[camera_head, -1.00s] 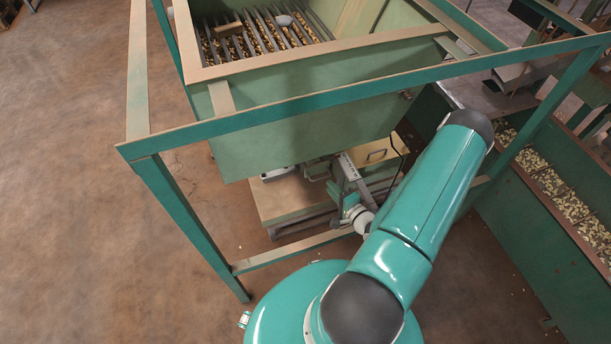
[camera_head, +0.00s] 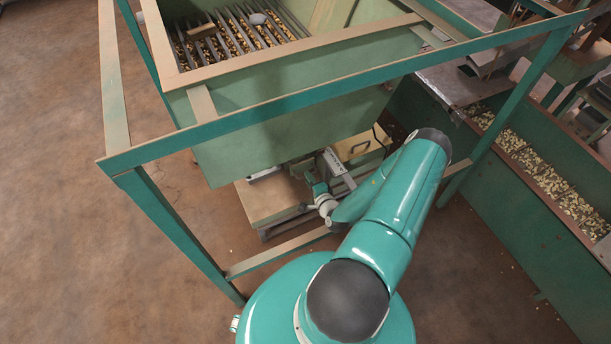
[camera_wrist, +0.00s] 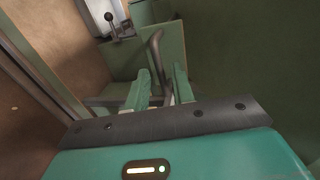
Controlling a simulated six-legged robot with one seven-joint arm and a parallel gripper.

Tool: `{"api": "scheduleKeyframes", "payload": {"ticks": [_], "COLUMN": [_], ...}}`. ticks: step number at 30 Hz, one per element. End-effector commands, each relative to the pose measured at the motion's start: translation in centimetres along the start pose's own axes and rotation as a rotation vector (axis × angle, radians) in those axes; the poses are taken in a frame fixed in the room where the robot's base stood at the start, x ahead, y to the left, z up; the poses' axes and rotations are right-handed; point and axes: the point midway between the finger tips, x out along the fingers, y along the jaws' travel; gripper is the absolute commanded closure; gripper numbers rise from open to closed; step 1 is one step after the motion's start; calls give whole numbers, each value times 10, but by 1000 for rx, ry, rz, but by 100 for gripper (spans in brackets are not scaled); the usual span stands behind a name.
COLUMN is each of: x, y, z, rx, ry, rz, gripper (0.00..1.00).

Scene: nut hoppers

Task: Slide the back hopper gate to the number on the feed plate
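The green hopper (camera_head: 290,115) hangs in a teal frame and holds nuts under a bar grate. Under its front edge, a grey bar with a pale marked strip (camera_head: 333,161) shows; its marks are too small to read. My gripper (camera_wrist: 160,88) shows two teal fingers, apart, in the wrist view. A grey curved handle (camera_wrist: 155,48) stands upright between them, with gaps beside it; I cannot tell if either finger touches it. No feed plate number is readable.
A teal frame post (camera_head: 180,240) and lower rail (camera_head: 275,254) stand close to my arm. A green trough of nuts (camera_head: 530,200) runs along the right. The floor at left is open.

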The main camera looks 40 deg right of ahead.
Motion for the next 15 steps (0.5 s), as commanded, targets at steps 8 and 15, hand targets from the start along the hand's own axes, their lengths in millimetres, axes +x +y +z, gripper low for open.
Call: {"api": "scheduleKeyframes", "payload": {"ticks": [8, 15], "x": [30, 31], "y": [-1, -1], "z": [3, 3], "rx": [-1, 0], "ry": [-3, -3], "rz": [0, 0], "gripper": [76, 76]}}
